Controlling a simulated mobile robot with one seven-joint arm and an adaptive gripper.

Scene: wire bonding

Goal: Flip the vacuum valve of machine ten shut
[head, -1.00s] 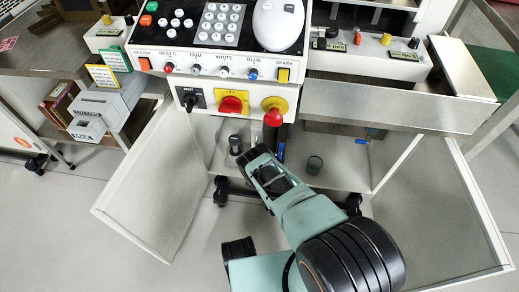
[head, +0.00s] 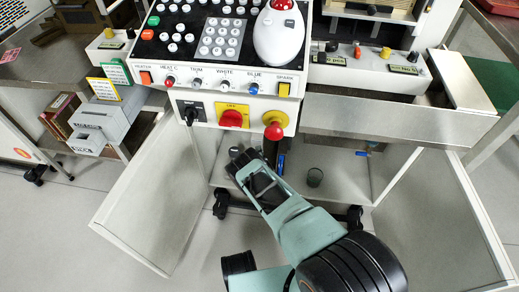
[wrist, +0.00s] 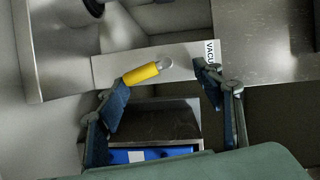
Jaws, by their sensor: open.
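The valve shows in the wrist view as a yellow handle (wrist: 142,73) with a metal end, lying slightly tilted across a pale plate. A label (wrist: 211,52) on that plate reads "VACU" before my finger cuts it off. My gripper (wrist: 162,78) is open, its two dark blue fingers spread to either side of the handle's near side. Whether they touch it I cannot tell. In the head view my gripper (head: 244,162) reaches into the open cabinet under the control panel. The yellow handle is not visible there.
The cabinet's left door (head: 150,200) and right door (head: 435,215) stand open. A blue handle (head: 362,154) is at the right.

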